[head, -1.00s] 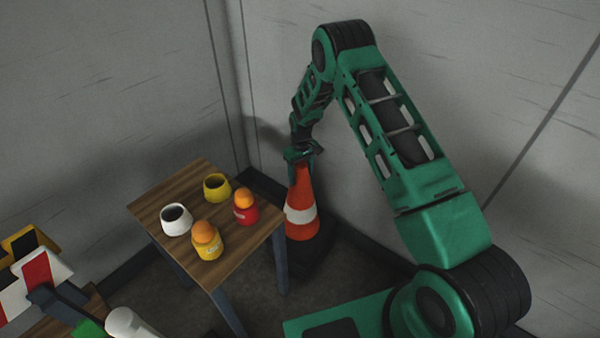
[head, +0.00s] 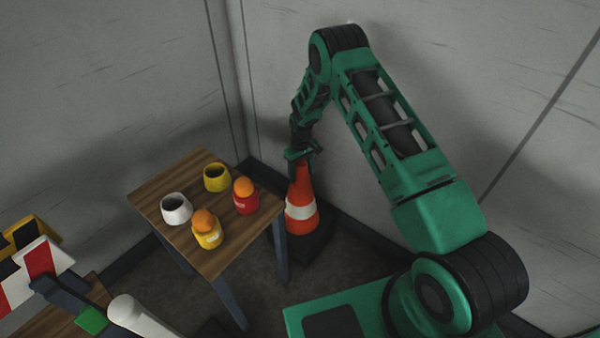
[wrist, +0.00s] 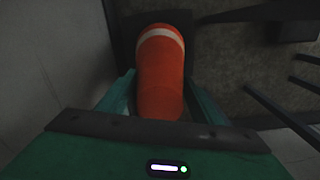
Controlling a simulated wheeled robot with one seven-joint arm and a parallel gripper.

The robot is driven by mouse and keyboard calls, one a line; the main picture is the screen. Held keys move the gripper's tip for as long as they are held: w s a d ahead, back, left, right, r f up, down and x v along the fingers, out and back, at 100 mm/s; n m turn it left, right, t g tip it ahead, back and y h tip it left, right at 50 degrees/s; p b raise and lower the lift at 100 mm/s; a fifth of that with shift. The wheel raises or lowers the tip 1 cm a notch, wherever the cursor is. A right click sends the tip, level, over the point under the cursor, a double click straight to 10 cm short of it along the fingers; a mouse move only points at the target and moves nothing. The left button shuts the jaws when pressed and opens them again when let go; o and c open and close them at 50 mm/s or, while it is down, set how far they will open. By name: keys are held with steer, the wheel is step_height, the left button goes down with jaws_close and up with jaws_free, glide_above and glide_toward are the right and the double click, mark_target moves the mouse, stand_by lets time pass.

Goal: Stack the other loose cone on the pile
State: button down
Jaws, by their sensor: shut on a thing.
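An orange cone (head: 302,222) with a white band and a dark square base stands upright in the corner, just right of the small table. My gripper (head: 301,160) is shut on its top, reaching down from above. In the wrist view the orange cone (wrist: 160,75) lies between the two green fingers of my gripper (wrist: 160,95), its white band farther out. I see only this one cone; whether others are nested in it cannot be told. No separate pile shows.
A wooden table (head: 215,262) beside the cone holds a white pot (head: 175,212), a yellow pot (head: 216,180), and a red pot (head: 246,204) and a yellow pot (head: 208,238) with orange tops. Walls stand close behind. Striped boards (head: 38,260) are at lower left.

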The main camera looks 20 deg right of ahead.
steer(key=shift+w+a, duration=0.1)
stand_by(0.3)
steer(key=shift+c, duration=2.4)
jaws_free()
step_height(320, 180, up, 11)
steer(key=shift+f, duration=0.15)
